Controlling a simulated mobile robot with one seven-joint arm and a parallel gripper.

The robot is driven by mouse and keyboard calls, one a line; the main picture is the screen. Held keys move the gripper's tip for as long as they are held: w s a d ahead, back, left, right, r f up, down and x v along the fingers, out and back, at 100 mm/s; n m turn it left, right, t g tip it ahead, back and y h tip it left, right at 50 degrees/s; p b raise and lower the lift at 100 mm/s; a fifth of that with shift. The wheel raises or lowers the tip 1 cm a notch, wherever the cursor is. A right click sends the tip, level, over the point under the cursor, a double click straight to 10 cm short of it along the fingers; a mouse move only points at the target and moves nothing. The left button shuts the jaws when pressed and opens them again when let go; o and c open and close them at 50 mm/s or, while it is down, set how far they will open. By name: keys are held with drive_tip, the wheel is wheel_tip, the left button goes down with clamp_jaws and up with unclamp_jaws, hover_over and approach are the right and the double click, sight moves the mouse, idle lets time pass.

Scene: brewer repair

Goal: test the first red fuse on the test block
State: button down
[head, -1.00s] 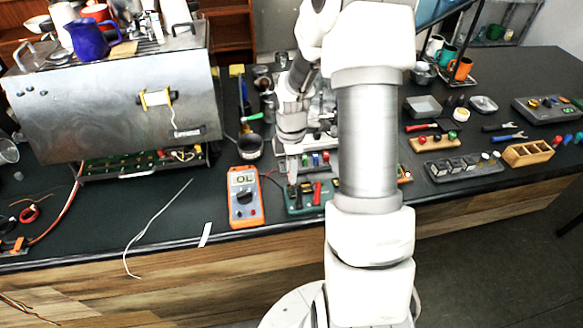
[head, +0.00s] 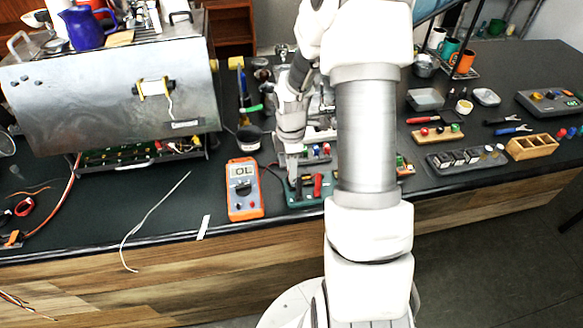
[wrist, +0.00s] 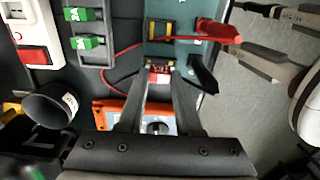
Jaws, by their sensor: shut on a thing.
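My gripper (wrist: 160,78) is shut on a small red fuse (wrist: 159,73), seen between the fingertips in the wrist view. In the head view my gripper (head: 293,184) points down at the teal test block (head: 309,198). In the wrist view the fuse is over or at the near clip of the test block (wrist: 182,54); I cannot tell whether it touches. A second brass clip (wrist: 158,29) lies beyond it. A red probe (wrist: 218,31) and a black probe (wrist: 203,74) are beside the clips.
A metal brewer (head: 110,95) fills the left of the bench, with an open circuit tray (head: 135,158) below. A black cup (head: 249,138) stands behind the multimeter. Trays and a wooden box (head: 532,146) are at right. A white wire (head: 150,222) crosses the front left.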

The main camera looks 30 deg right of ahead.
drive_tip(key=shift+f+b, duration=0.4)
drive_tip(key=shift+f, duration=0.3)
idle(1.6)
drive_tip(key=shift+r, duration=0.1)
idle(1.9)
drive_tip(key=shift+r+p, duration=2)
drive_tip(key=shift+r, duration=0.45)
